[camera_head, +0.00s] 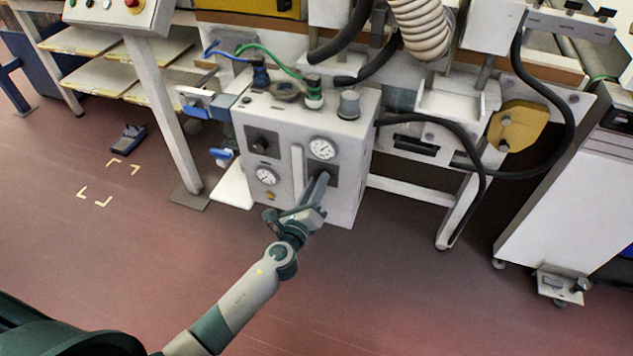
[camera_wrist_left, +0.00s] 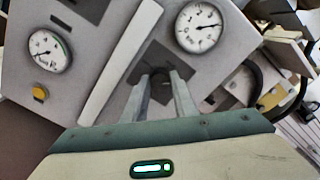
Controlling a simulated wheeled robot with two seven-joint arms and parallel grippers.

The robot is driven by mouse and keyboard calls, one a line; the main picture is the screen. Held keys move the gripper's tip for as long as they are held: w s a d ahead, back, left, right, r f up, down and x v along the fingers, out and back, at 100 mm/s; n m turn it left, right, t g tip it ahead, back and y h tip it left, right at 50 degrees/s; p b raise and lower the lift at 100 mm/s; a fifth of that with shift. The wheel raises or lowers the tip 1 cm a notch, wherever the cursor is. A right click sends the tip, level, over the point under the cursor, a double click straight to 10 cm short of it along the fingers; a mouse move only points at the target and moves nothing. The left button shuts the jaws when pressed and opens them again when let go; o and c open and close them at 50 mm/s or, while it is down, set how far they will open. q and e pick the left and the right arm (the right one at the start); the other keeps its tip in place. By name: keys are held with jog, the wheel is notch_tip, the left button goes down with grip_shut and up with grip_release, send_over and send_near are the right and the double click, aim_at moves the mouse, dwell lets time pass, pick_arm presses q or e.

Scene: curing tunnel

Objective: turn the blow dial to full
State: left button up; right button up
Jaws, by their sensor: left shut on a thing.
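A light grey control box (camera_head: 282,190) carries two round gauges and two dark square plates on its front. My left gripper (camera_head: 321,180) reaches up to the right-hand dark plate, below the upper gauge. In the left wrist view its fingers (camera_wrist_left: 161,90) are shut on a dark dial (camera_wrist_left: 160,76), one finger on each side. The fingers hide most of the dial, and I cannot read its setting or any label. A second dark knob (camera_head: 262,143) sits on the left plate, apart from the gripper. My right gripper is not in view.
The upper gauge (camera_head: 322,149) and lower gauge (camera_head: 267,176) flank a raised pale vertical bar (camera_head: 298,172) beside the gripper. Hoses and fittings crowd the box top. A black cable (camera_head: 470,140) hangs at right. The red floor in front is clear.

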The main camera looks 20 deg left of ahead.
pick_arm(q)
jog(key=shift+d+f+m+p, duration=0.1)
jog(key=shift+m+p, duration=0.7)
jog(key=shift+m, duration=1.8)
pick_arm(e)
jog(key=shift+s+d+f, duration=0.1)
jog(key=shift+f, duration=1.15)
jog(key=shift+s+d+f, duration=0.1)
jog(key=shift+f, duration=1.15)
pick_arm(q)
jog(key=o, duration=1)
jog(key=shift+o, duration=0.2)
jog(key=shift+s, duration=0.1)
jog(key=s+b, duration=0.2)
jog(key=s, duration=1.5)
jog(key=shift+s+a, duration=0.15)
jog(key=shift+a, duration=0.15)
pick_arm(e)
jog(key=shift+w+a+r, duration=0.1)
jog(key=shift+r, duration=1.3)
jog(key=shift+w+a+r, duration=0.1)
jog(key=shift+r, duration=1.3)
